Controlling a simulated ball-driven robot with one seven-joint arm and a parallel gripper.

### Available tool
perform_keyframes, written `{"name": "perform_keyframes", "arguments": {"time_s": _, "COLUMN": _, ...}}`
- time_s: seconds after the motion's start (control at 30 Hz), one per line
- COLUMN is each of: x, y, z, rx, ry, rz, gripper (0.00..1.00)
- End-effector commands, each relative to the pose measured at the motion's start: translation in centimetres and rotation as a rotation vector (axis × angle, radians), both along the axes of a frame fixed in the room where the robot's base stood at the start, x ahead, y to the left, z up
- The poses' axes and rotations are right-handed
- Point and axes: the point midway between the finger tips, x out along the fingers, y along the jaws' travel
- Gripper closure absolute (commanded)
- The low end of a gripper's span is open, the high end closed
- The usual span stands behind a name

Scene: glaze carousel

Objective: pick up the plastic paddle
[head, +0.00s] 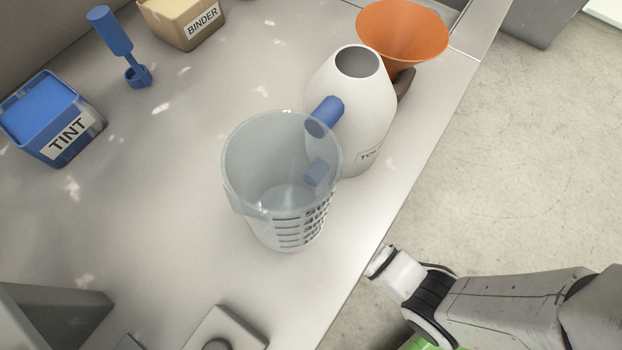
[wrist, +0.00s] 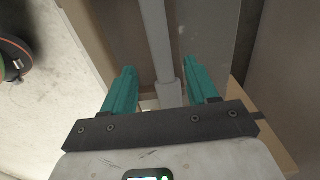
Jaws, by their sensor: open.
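No paddle can be named for certain. In the wrist view a grey bar (wrist: 158,45) with a thicker end runs between my fingers; I cannot tell whether it is the paddle. My gripper (wrist: 160,82) is open, its two teal fingers on either side of this bar, with no clear contact. In the head view my arm is at the lower right, beside the counter's edge, and the gripper itself does not show. A blue handle-like piece (head: 325,110) shows at the clear beaker (head: 240,170), partly seen through its wall; its full shape is unclear.
On the counter (head: 170,200) stand a white jug (head: 335,90), an orange funnel (head: 400,30), a blue TINT tub (head: 45,105), a BINDER box (head: 183,28) and a blue long-handled scoop (head: 113,32). Grey blocks are at the lower left. Floor (head: 530,160) is open at right.

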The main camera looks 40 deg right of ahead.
Motion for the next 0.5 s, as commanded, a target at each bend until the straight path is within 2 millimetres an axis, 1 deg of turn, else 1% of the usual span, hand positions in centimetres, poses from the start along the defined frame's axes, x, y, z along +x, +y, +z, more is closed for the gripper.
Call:
{"name": "perform_keyframes", "arguments": {"time_s": 0.3, "x": 0.1, "y": 0.7, "z": -4.3, "rx": 0.000, "ry": 0.003, "rz": -0.001, "gripper": 0.42}}
{"name": "perform_keyframes", "arguments": {"time_s": 0.4, "x": 0.1, "y": 0.7, "z": -5.0, "rx": 0.000, "ry": 0.001, "rz": 0.000, "gripper": 0.42}}
{"name": "perform_keyframes", "arguments": {"time_s": 0.5, "x": 0.1, "y": 0.7, "z": -5.0, "rx": 0.000, "ry": 0.000, "rz": 0.000, "gripper": 0.42}}
